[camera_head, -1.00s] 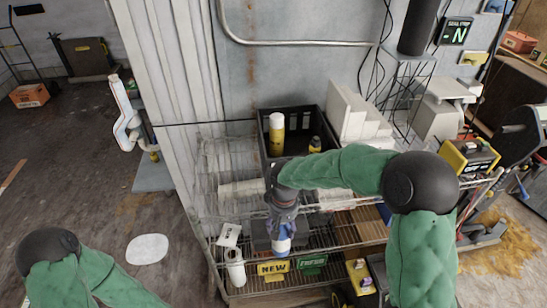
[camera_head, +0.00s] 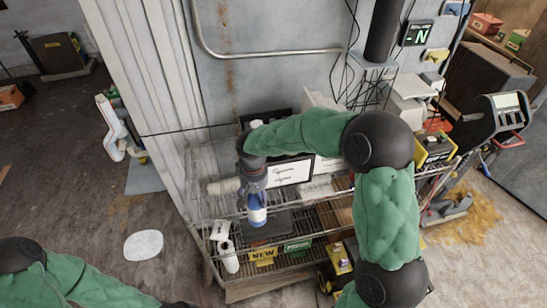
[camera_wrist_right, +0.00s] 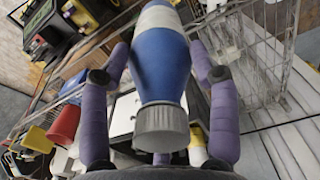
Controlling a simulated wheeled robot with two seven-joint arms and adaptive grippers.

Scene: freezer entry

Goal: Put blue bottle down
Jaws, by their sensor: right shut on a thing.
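The blue bottle (camera_head: 257,215) hangs from my right gripper (camera_head: 252,190) in the head view, in front of the wire shelf rack (camera_head: 213,268). Its lower part is blue and white. In the right wrist view the blue bottle (camera_wrist_right: 160,65) has a grey ribbed cap towards the camera and a white band farther away. The purple fingers of my right gripper (camera_wrist_right: 160,85) are on both sides of it. The bottle appears clear of the shelf. My left arm shows at the lower left of the head view, but its gripper fingers are out of frame.
A white bottle (camera_head: 228,256) stands at the rack's left end, beside a yellow NEW sign (camera_head: 262,257) and a green sign (camera_head: 298,246). A framed white sign (camera_head: 290,172) and a dark crate (camera_head: 283,123), partly hidden by my right arm, are at the back.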

